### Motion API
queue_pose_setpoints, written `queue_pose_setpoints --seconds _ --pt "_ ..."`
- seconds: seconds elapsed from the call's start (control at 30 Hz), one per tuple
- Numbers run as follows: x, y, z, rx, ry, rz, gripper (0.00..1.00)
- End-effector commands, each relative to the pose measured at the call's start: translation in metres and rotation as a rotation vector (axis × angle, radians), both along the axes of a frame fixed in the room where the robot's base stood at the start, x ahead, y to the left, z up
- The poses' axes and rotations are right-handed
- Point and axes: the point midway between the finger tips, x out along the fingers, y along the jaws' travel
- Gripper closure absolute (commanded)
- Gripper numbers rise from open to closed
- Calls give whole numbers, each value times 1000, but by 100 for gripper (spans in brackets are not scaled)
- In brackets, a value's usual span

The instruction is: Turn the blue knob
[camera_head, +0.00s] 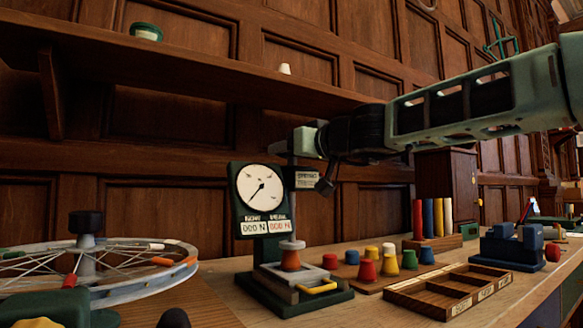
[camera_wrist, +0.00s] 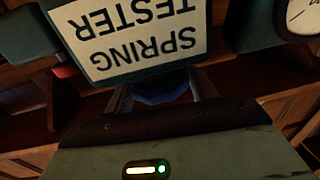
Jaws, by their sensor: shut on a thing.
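The blue knob (camera_wrist: 160,93) shows in the wrist view as a dark blue rounded piece, partly hidden by the "SPRING TESTER" sign (camera_wrist: 138,40) and by my gripper's body. My gripper (camera_head: 291,143) reaches the top of the spring tester from the right, and its fingers lie on both sides of the knob, shut on it. The fingertips are mostly hidden. In the head view the knob cannot be made out. The spring tester has a round white dial (camera_head: 260,187) above two number readouts. A red-orange spring piece (camera_head: 291,260) with a pale cap stands on its platform.
A spoked wheel (camera_head: 125,272) lies at the left. Several coloured pieces stand right of the tester, including a red one (camera_head: 366,271). A wooden compartment tray (camera_head: 449,290) lies in front of them. A shelf (camera_head: 200,70) runs along the panelled wall above.

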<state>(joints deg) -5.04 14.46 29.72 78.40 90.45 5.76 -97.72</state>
Motion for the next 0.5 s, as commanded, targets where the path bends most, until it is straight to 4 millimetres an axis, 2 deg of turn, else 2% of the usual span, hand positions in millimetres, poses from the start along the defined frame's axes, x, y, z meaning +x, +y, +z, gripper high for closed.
queue_pose_setpoints --seconds 0.03,0.5 --pt "2 -1 -9 -6 4 -38 67" --pt "1 1 5 -6 7 -433 67"
